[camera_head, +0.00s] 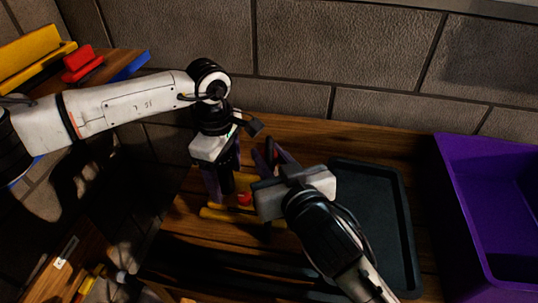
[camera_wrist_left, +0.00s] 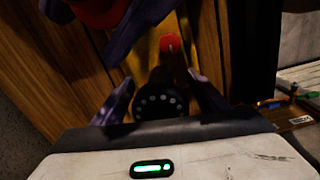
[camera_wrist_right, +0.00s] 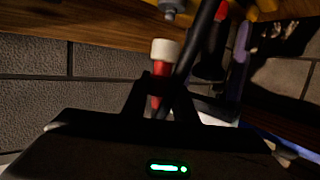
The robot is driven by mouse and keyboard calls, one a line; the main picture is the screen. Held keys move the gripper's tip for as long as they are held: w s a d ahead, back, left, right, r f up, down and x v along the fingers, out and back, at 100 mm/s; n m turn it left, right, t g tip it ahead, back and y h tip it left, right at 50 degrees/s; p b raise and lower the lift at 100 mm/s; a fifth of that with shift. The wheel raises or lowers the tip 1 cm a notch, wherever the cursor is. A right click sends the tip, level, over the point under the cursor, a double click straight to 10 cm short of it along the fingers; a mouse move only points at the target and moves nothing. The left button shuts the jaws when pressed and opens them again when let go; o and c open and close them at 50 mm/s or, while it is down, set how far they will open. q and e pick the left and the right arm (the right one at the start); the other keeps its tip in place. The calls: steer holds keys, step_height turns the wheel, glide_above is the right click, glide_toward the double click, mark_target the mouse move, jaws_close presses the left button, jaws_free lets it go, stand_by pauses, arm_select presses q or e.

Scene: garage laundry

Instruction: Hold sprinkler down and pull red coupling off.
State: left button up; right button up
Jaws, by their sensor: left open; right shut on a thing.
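The sprinkler has a yellow base (camera_head: 216,213) on the wooden bench, with a red part (camera_head: 245,198) and a round black head (camera_wrist_left: 160,105). My left gripper (camera_head: 226,187) points down over it, open, its purple fingers on either side of the black head. My right gripper (camera_head: 274,157) is shut on the red coupling (camera_head: 270,148), to the right of and beyond the left gripper. In the right wrist view the coupling (camera_wrist_right: 164,65) shows a pale collar. A grey fitting (camera_wrist_right: 170,8) lies past the collar, seemingly apart from it; what it belongs to is unclear.
A dark tray (camera_head: 405,220) lies on the bench to the right, partly behind my right gripper. A purple bin (camera_head: 465,215) stands at the far right. A block wall (camera_head: 340,50) rises behind. A shelf with yellow and red items (camera_head: 82,62) is at upper left.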

arm_select(q)
steer(key=r, duration=1.1)
steer(key=shift+s+r, duration=0.2)
steer(key=shift+r, duration=0.2)
